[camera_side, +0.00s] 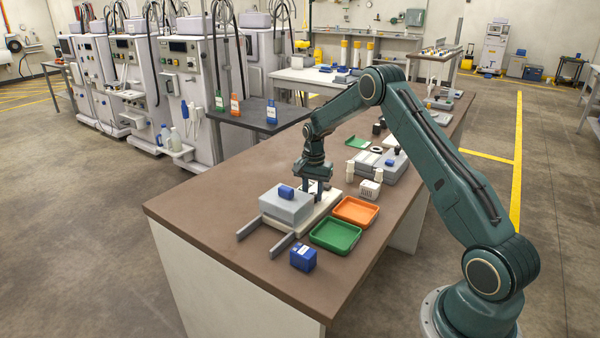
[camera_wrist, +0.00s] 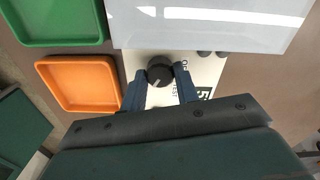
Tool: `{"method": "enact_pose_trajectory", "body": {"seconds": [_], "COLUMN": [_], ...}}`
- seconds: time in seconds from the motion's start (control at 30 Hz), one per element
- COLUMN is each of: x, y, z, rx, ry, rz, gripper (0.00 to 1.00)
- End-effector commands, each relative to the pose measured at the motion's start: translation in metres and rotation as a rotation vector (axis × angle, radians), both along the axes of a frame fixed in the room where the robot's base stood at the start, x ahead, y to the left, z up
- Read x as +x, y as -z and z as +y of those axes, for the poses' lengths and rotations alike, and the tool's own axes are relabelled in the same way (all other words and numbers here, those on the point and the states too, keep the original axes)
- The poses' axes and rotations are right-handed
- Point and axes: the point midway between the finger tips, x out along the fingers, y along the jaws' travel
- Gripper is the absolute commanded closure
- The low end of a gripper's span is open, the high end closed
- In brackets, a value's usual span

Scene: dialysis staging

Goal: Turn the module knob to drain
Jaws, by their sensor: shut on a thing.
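The module knob (camera_wrist: 160,70) is a round black dial on a cream panel (camera_wrist: 143,62) in the wrist view. A pale pointer line on it points toward the lower left of that picture. My gripper (camera_wrist: 161,82) has its two blue fingers against opposite sides of the knob and is shut on it. Printed lettering beside the knob is partly covered by the fingers, and I cannot make out a full drain label. In the side view my gripper (camera_side: 317,190) points down at the cream base (camera_side: 322,208), and the knob is hidden there.
A light grey box (camera_side: 287,207) sits beside my gripper. An orange tray (camera_side: 355,210) and a green tray (camera_side: 335,236) lie to the right in the side view, with a blue box (camera_side: 303,258) nearer the front. The brown tabletop (camera_side: 215,205) is clear at left.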

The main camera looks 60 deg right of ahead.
Motion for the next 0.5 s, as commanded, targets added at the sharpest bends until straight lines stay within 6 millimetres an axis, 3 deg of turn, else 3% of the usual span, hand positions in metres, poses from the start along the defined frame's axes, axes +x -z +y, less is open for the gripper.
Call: {"method": "enact_pose_trajectory", "body": {"seconds": [0.3,0.33,0.43,0.5], "x": [0.0006,0.0006,0.0006,0.0005], "y": [-0.0014,-0.0015,-0.0013,-0.0010], "z": [-0.0005,-0.0005,-0.0005,-0.0003], "rx": [-0.001,-0.001,-0.001,-0.002], "ry": [0.004,0.004,0.003,0.003], "rz": [-0.002,-0.002,-0.002,-0.001], "gripper": [0.92,0.66,0.48,0.48]}}
